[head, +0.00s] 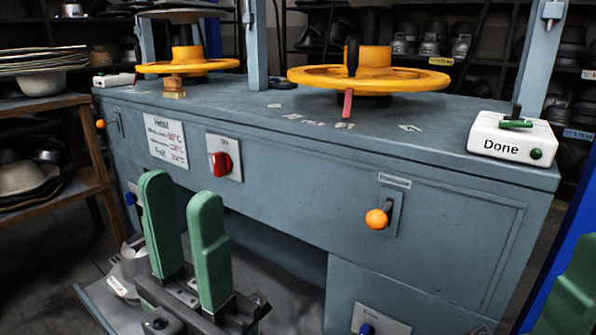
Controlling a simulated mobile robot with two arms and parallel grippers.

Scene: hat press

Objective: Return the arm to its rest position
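My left gripper (181,190) is in the lower left of the head view. Its two green fingers point up and stand apart with nothing between them. It is in front of the grey press bench (290,190), below the red knob (221,164). Part of my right gripper (572,298) shows at the lower right edge as a green finger. The rest of it is out of the picture, so its opening cannot be seen.
The bench front carries a lever with an orange ball (377,219). On top are two yellow handwheels (370,79) (187,67) and a white "Done" box (511,137). A wooden shelf (75,185) with hats stands at left.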

